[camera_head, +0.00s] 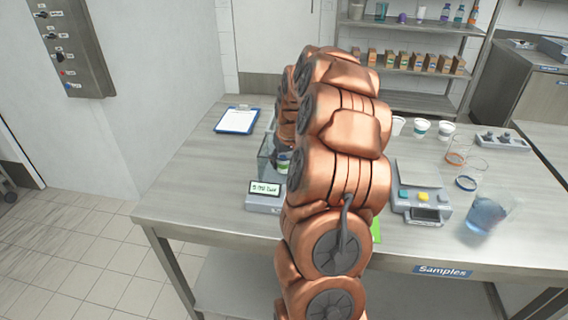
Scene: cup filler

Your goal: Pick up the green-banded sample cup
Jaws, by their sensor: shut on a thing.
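My gripper (281,144) shows only as a small dark part at the left edge of my copper arm, pointing down. The arm hides most of it. It is shut on a small white banded cup (284,162), partly hidden by the arm. The band looks greenish, but is too small to be sure. The cup appears at or inside a clear-walled box (265,153) behind a small display unit (264,189). Whether it touches a surface below is hidden. Another cup with a dark green band (420,129) stands upright on the table, right of my arm.
A white banded cup (446,131) and a partly hidden cup (397,126) stand near it. A device with coloured buttons (420,205), rings (466,183) and a blue-liquid beaker (487,214) are at right. A clipboard (237,120) lies at left. The table's front left is clear.

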